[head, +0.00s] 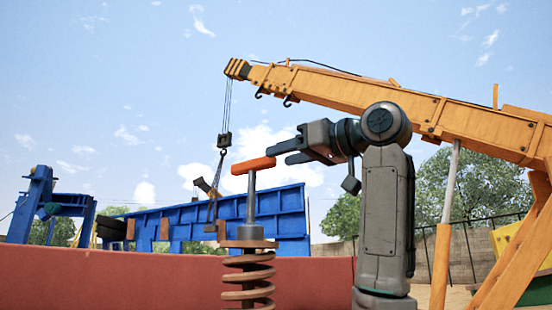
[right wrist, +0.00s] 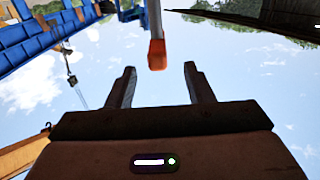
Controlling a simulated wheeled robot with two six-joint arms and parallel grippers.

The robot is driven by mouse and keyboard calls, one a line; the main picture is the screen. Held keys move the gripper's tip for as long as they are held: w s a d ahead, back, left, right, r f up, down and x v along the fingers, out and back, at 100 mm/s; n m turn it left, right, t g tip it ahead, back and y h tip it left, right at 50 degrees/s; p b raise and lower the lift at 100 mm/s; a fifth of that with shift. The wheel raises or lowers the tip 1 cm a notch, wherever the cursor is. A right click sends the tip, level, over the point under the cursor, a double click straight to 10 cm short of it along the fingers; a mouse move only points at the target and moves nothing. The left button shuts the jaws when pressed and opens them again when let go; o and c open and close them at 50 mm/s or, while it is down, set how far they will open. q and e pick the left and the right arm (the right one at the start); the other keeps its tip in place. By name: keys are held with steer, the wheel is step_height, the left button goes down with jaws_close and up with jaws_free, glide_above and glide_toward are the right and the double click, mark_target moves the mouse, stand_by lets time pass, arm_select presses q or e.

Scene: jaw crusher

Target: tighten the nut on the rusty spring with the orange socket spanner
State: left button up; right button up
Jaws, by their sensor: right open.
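The orange socket spanner (head: 253,166) stands upright on top of the rusty spring (head: 247,278), its orange crossbar handle level and its grey shaft going down to the plate above the coils. The nut is hidden at the foot of the shaft. My right gripper (head: 285,149) is open, just right of the handle's right end, with its fingers pointing left. In the right wrist view the orange handle end (right wrist: 157,55) shows ahead of and between the two open fingertips (right wrist: 159,68), apart from them. My left gripper is not in view.
A dark red wall or beam (head: 100,278) runs behind the spring. A blue steel frame (head: 280,212) stands farther back. An orange crane boom (head: 400,105) crosses above, its hook (head: 223,141) hanging on cables in the background. Open air surrounds the handle.

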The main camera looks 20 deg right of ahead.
mark_target(255, 163)
steer(key=p+x, duration=0.1)
steer(key=x, duration=0.1)
steer(key=p+x, duration=0.2)
steer(key=x, duration=0.1)
steer(key=p+x, duration=0.2)
steer(key=shift+w+r, duration=0.2)
steer(key=shift+r, duration=0.15)
steer(key=shift+p+x, duration=0.4)
steer(key=shift+x, duration=0.5)
steer(key=shift+f, duration=0.1)
steer(key=shift+s+d, duration=0.15)
steer(key=shift+d, duration=0.05)
steer(key=shift+c, duration=0.9)
steer(key=shift+a, duration=0.1)
steer(key=c, duration=0.3)
jaws_close()
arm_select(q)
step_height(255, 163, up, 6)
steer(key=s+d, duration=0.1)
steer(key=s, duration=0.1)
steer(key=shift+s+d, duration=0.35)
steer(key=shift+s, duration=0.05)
arm_select(e)
steer(key=shift+n+y, duration=0.4)
steer(key=shift+y, duration=0.2)
